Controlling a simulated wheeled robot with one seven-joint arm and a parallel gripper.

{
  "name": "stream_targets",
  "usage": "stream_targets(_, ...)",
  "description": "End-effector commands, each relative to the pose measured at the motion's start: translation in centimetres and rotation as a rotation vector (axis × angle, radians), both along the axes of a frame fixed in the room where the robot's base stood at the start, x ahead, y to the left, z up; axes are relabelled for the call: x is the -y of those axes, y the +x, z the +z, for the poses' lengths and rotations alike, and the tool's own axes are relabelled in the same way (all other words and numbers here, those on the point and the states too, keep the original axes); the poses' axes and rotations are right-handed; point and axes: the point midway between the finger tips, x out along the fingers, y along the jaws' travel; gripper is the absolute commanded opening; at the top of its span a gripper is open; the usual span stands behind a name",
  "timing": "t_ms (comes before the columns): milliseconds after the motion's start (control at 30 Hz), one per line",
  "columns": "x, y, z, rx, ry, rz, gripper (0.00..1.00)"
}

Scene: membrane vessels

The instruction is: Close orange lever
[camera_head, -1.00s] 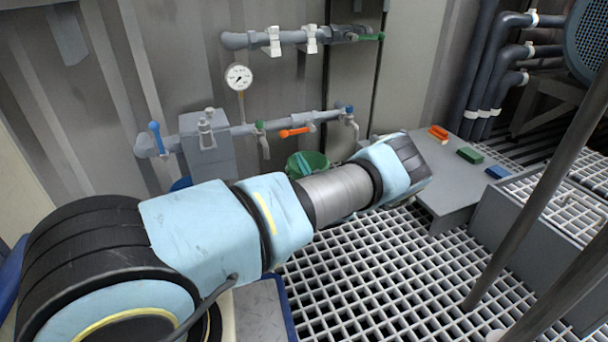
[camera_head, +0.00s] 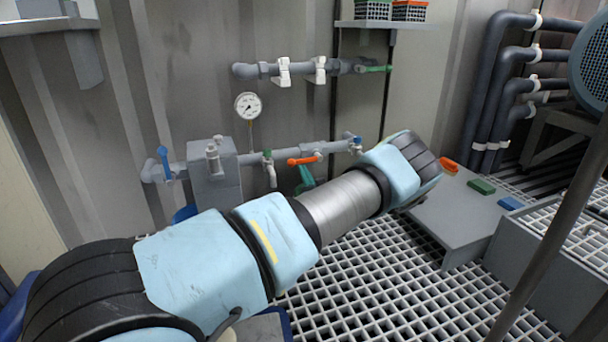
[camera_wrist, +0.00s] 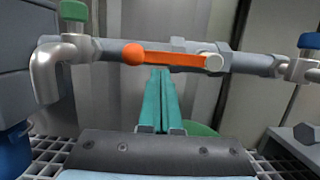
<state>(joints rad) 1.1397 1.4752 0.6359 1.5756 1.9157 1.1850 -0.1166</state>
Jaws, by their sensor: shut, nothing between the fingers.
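The orange lever (camera_head: 304,160) sits on the lower grey wall pipe. In the wrist view the orange lever (camera_wrist: 170,58) lies nearly along the pipe, its round knob at the left and its pivot at the right. My gripper (camera_wrist: 160,74) has teal fingers that are together with nothing between them. The fingertips point at the lever's middle from just below it in the picture; I cannot tell whether they touch it. In the head view my gripper (camera_head: 306,178) shows only as a bit of teal below the lever, mostly hidden behind my arm.
A green valve (camera_wrist: 74,10) and a blue valve (camera_wrist: 308,41) flank the lever on the same pipe. A blue lever (camera_head: 164,161) and a gauge (camera_head: 248,106) are further left. A grey bench (camera_head: 450,215) with coloured blocks stands at the right, above grated floor.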

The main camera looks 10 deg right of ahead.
Motion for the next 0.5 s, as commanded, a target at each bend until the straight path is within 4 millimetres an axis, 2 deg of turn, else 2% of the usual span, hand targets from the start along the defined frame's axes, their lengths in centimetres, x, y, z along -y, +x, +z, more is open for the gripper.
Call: stream_targets(500, -0.22, -0.04, 0.71, -0.011, 0.082, 0.0, 0.0)
